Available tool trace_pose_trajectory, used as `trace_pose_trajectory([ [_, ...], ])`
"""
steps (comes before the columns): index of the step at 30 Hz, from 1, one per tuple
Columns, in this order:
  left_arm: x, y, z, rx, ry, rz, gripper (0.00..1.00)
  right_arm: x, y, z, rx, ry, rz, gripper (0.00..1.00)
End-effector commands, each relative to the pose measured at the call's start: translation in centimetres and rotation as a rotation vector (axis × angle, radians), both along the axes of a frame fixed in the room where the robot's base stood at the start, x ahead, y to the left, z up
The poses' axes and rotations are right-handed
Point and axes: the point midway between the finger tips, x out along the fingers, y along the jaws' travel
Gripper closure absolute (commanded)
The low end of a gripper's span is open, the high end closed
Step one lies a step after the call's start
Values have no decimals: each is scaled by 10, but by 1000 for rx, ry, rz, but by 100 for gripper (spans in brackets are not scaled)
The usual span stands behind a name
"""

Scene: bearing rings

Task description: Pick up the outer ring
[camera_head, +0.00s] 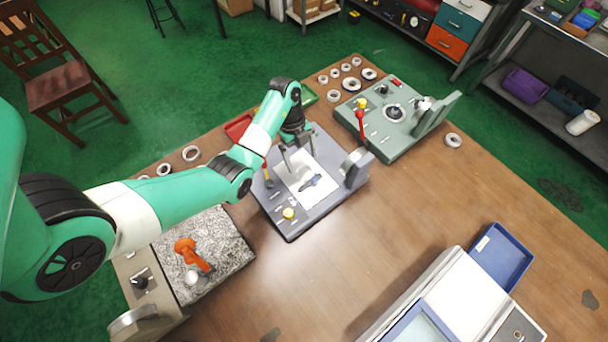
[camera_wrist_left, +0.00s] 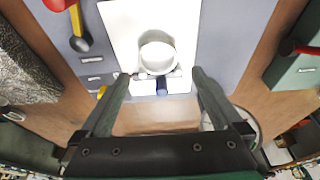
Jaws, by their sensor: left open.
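My left gripper (camera_head: 301,163) is open and empty above the white plate (camera_head: 295,187) of the grey-blue fixture. In the left wrist view its two fingers (camera_wrist_left: 160,76) are spread wide. Several loose metal rings lie on the table, one (camera_head: 191,153) at the left edge and one (camera_head: 453,140) right of the green fixture. I cannot tell from their looks which is the outer ring. My right gripper is not in view.
The green fixture (camera_head: 388,143) stands behind right, with several rings beside it. A speckled stone plate (camera_head: 225,265) with an orange tool lies front left. A blue tray (camera_head: 502,255) is at right. The table's middle is clear.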

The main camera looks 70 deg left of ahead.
Motion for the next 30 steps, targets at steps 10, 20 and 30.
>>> trace_pose_trajectory([
  [10,-1,-7,-52,1,1,-1,0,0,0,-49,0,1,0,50],
  [20,0,-8,-49,1,1,-1,22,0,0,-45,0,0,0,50],
  [30,0,-8,-49,1,1,-1,83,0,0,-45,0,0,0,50],
])
